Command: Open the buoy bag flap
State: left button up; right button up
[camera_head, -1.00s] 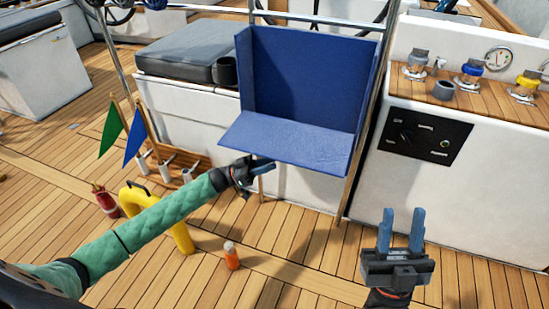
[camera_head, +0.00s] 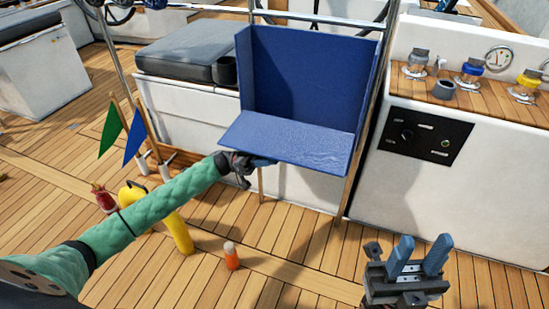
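The blue buoy bag (camera_head: 302,80) stands between the metal rails against the white cockpit bench, its front side open. Its blue flap (camera_head: 290,140) extends forward from the lower part, roughly level. My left gripper (camera_head: 262,161) is at the flap's front-left edge, its fingertips partly hidden under or against that edge. I cannot tell whether the fingers touch the flap or how far apart they are. My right gripper (camera_head: 419,252) is open and empty, low in front of the white console, well away from the bag.
A white console (camera_head: 440,190) with a black switch panel (camera_head: 425,136) stands at right. Wooden deck (camera_head: 300,255) is clear in front.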

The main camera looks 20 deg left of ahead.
pick_arm(q)
jog(key=shift+d+r, duration=0.2)
jog(key=shift+d, duration=0.35)
grip_shut()
jog(key=shift+r, duration=0.1)
